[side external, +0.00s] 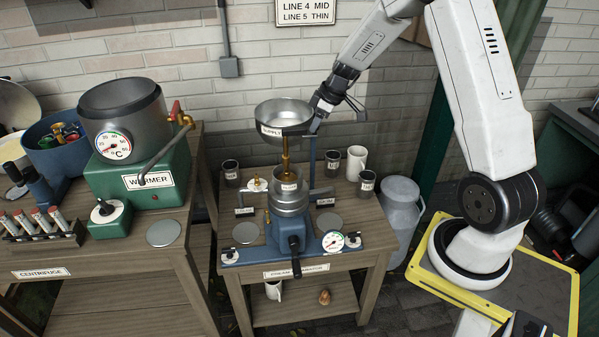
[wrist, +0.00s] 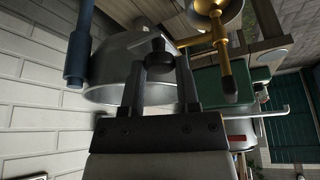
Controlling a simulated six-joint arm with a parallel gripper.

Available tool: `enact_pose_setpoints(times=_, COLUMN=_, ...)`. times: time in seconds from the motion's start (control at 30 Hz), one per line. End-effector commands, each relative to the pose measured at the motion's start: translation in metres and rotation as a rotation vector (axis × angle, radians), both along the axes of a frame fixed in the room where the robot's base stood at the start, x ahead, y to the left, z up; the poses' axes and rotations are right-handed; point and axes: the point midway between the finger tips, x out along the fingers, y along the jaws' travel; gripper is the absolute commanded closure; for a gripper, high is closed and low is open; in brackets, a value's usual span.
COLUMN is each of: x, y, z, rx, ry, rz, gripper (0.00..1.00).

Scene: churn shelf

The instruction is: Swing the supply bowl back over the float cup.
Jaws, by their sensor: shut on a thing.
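The supply bowl (side external: 283,114), a wide steel bowl with a SUPPLY label, sits high above the small bench. It also fills the upper left of the wrist view (wrist: 110,82). My gripper (side external: 322,106) is at the bowl's right side. In the wrist view, my gripper (wrist: 160,60) has its fingers closed around a dark knob (wrist: 158,46) by the bowl. A brass stem (side external: 285,160) shows below the bowl and above a labelled steel cup (side external: 289,186), apparently the float cup. The bowl looks roughly above this cup, but the exact alignment is unclear.
A blue post (side external: 312,165) stands behind the steel cup. Dark cups (side external: 231,174) and a white mug (side external: 356,162) stand on the bench. The green warmer (side external: 145,185) is to the left. A milk can (side external: 400,210) stands right of the bench.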

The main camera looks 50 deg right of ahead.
Motion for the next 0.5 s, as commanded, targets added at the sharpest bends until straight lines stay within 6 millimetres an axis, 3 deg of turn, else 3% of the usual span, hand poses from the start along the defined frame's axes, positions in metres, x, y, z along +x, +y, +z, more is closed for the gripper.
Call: enact_pose_setpoints(times=0.5, x=-0.0045, y=-0.0026, z=-0.0006, rx=0.001, ry=0.004, rz=0.038, gripper=1.00)
